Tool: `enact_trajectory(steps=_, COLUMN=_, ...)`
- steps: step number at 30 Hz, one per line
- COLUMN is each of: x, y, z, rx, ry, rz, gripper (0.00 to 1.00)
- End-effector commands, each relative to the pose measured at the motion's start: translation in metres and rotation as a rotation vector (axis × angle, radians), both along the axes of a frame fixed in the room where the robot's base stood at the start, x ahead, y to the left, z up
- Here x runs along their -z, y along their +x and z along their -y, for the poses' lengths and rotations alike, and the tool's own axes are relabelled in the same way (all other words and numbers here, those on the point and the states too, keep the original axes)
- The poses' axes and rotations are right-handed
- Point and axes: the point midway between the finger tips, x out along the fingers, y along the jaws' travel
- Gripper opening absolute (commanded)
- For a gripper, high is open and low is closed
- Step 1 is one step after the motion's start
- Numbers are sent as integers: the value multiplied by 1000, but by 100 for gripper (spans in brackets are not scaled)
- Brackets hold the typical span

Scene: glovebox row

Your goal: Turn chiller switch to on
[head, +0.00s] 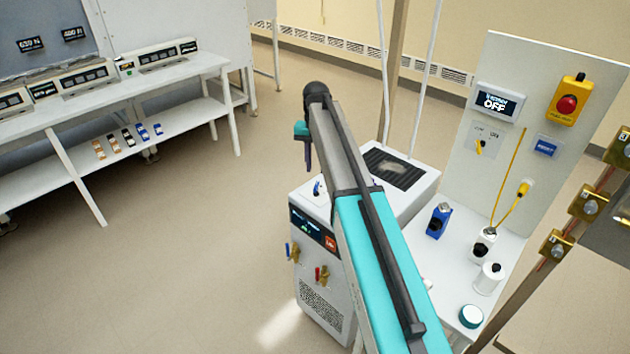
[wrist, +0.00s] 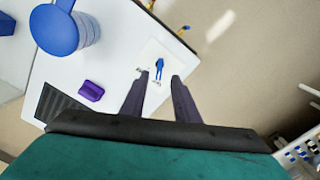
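The chiller (head: 320,270) is a white box with a dark front display and a black grille on top. Its switch, a small blue lever (head: 317,188) on a pale plate, stands at the top front corner. In the wrist view the blue lever (wrist: 159,67) sits on its white plate (wrist: 165,55), with small unreadable marks beside it. My gripper (head: 308,160) is above the chiller's front corner, fingers pointing down. In the wrist view my gripper (wrist: 160,78) is open and empty, and the lever shows between and just beyond the fingertips, apparently untouched.
A wall panel (head: 510,180) carries a display reading OFF (head: 497,103), a yellow box with a red button (head: 573,98) and a yellow cable. Bottles stand on the bench to the right. In the wrist view a blue cylinder (wrist: 65,30) and a purple piece (wrist: 90,91) are nearby.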

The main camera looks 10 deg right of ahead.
Motion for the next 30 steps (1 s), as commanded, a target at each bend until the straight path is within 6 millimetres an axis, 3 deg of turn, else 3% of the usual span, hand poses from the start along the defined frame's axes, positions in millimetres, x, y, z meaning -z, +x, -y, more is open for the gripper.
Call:
enact_trajectory(steps=18, x=66, y=0, z=-1, rx=-2, ry=0, rz=-1, gripper=28)
enact_trajectory(steps=30, x=77, y=0, z=-2, rx=-2, ry=0, rz=1, gripper=28)
